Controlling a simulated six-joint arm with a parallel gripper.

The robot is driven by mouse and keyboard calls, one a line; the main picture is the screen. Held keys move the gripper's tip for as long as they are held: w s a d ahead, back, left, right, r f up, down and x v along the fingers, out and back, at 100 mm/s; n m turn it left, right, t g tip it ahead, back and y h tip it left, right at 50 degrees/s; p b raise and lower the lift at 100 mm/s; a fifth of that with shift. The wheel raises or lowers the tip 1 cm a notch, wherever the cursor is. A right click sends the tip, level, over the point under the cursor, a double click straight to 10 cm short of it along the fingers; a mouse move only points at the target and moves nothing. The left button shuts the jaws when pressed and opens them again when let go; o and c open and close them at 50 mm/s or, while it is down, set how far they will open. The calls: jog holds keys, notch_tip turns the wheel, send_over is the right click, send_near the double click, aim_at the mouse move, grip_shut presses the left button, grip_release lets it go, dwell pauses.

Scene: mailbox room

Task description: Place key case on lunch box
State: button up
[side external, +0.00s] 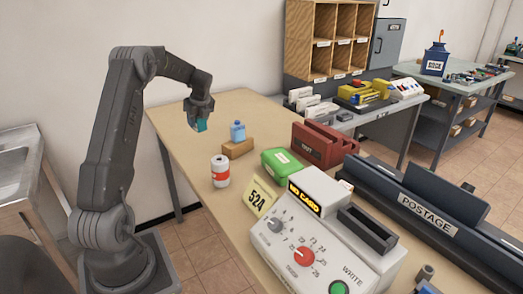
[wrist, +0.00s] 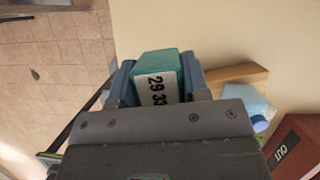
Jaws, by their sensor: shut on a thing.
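My gripper (side external: 199,121) is shut on a teal key case (wrist: 158,66) with a white label reading "29 33". The key case also shows in the side view (side external: 201,126), held in the air above the far left part of the table. A green box with a white label, which looks like the lunch box (side external: 281,163), sits on the table to the right and nearer the camera, apart from my gripper. The gripper body hides part of the key case in the wrist view.
A white and red can (side external: 220,171) stands left of the green box. A red "OUT" tray (side external: 322,146) stands behind it, and a control machine (side external: 300,240) is in front.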

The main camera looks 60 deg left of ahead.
jog(key=w+d+r+m, duration=0.1)
jog(key=w+d+r, duration=0.4)
jog(key=d, duration=0.5)
send_over(278, 155)
jog(key=d, duration=0.1)
jog(key=shift+m+t, duration=0.3)
jog(key=shift+m, duration=0.1)
notch_tip(278, 155, down, 5)
jog(key=shift+s+r, duration=0.1)
jog(key=shift+s, duration=0.05)
jog(key=shift+w+d+f, duration=0.2)
jog(key=shift+d+f, duration=0.05)
jog(key=shift+f, duration=1.95)
jog(key=shift+f, duration=0.15)
jog(key=o, duration=1)
jog(key=shift+c, duration=0.2)
